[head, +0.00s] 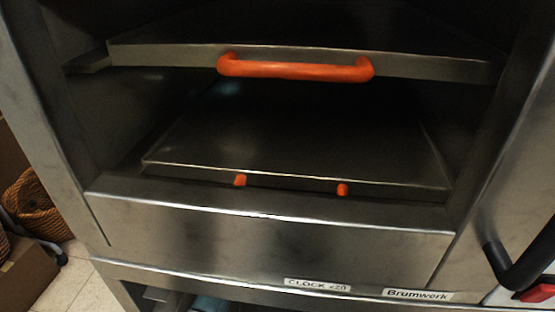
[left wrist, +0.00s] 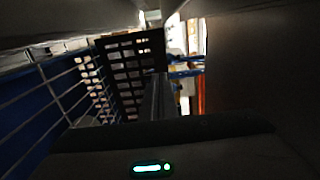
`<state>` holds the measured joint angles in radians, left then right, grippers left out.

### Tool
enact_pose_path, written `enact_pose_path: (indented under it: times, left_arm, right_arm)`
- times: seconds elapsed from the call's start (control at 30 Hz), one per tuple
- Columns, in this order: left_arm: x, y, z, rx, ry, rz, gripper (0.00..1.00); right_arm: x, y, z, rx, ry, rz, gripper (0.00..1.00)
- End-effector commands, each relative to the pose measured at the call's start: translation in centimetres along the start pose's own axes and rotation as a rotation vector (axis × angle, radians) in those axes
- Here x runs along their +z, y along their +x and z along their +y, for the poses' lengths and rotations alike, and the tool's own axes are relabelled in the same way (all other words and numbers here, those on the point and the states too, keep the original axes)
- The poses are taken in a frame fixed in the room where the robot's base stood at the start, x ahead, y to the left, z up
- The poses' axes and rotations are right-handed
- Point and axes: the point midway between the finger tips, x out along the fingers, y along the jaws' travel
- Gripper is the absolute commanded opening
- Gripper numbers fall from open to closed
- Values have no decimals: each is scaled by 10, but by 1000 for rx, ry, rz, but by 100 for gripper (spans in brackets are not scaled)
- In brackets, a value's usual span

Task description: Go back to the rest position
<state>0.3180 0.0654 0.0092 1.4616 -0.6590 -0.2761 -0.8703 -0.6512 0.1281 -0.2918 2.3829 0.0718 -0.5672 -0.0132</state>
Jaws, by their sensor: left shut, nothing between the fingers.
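My left gripper (left wrist: 157,97) shows in the left wrist view as a dark body with a green light at the bottom and a narrow dark grey part reaching up from it. It is shut and holds nothing. Neither of my grippers shows in the head view, and my right gripper is in neither view.
In the head view a steel cabinet (head: 270,230) fills the front. It holds an upper tray with an orange handle (head: 295,69) and a lower tray (head: 300,150). A wicker basket (head: 38,205) stands at left. A dark lattice crate (left wrist: 122,75) is close in the left wrist view.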

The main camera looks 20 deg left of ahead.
Motion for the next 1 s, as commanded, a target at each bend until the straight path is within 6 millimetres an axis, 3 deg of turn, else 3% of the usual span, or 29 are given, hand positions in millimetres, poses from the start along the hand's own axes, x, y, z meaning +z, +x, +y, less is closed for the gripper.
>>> enact_pose_path:
  times: [0.27, 0.47, 0.57, 0.73, 1.0]
  left_arm:
    - [-2, -10, 8, 11, -29, 6, 0]
    - [-13, -55, 36, 59, -175, 38, 0]
    - [-23, -93, 55, 104, -298, 62, 0]
    - [-45, -174, 85, 212, -554, 101, 0]
    - [-84, -311, 104, 432, -981, 133, 0]
  right_arm:
    - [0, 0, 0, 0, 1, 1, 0]
    - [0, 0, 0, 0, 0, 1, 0]
    - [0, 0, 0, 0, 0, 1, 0]
    - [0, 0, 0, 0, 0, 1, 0]
    - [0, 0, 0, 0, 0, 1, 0]
